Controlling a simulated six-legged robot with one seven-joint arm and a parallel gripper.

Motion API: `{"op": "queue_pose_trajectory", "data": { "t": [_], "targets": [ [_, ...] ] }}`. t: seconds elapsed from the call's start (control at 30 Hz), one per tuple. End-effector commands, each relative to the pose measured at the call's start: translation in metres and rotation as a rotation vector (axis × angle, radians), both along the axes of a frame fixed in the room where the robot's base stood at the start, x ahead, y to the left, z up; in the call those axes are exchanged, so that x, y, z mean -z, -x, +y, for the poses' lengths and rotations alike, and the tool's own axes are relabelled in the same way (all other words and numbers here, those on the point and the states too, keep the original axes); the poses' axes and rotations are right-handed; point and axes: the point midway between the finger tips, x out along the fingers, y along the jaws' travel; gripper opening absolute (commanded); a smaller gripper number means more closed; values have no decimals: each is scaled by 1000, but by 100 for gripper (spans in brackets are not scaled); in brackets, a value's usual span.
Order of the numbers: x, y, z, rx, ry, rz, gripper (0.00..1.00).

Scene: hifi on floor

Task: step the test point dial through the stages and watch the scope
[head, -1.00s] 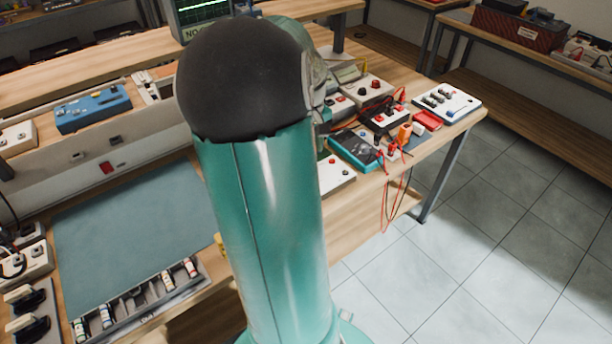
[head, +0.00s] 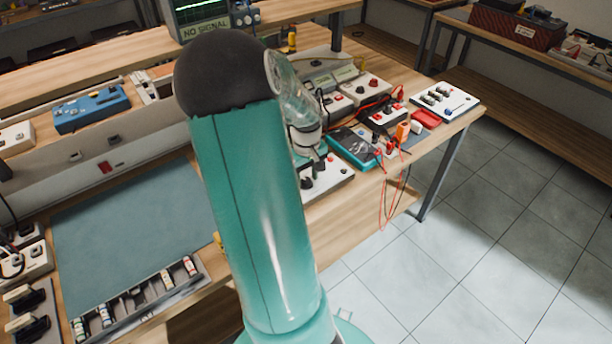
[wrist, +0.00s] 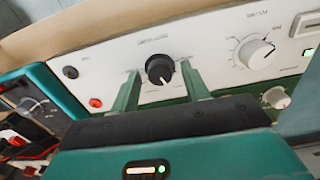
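The black test point dial (wrist: 160,69) is on a white panel (wrist: 215,60) in the wrist view, its label blurred. My gripper (wrist: 163,80) is open, with one green finger on each side of the dial and a gap showing on both sides. In the head view my gripper (head: 316,168) is low over the white panel (head: 335,178) near the bench's front edge, and it partly hides the panel. The scope (head: 197,12) stands at the back with a flat pale-green trace and a "NO SIGNAL" label below the screen.
A teal meter (head: 355,148) with red leads sits close beside the panel. The blue-grey mat (head: 130,235) is bare.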

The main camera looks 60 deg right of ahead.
Motion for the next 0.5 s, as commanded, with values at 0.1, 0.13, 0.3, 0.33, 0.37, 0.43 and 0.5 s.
{"op": "queue_pose_trajectory", "data": {
  "t": [0.1, 0.13, 0.3, 0.33, 0.37, 0.43, 0.5],
  "targets": [
    [0, 0, 0, 0, 0, 0, 22],
    [0, 0, 0, 0, 0, 0, 16],
    [0, 0, 0, 1, 0, 0, 5],
    [0, 0, 0, 2, 0, 0, 5],
    [0, 0, 0, 4, 0, 0, 5],
    [0, 0, 0, 13, 0, 0, 5],
    [0, 0, 0, 29, 0, 0, 5]
  ]
}}
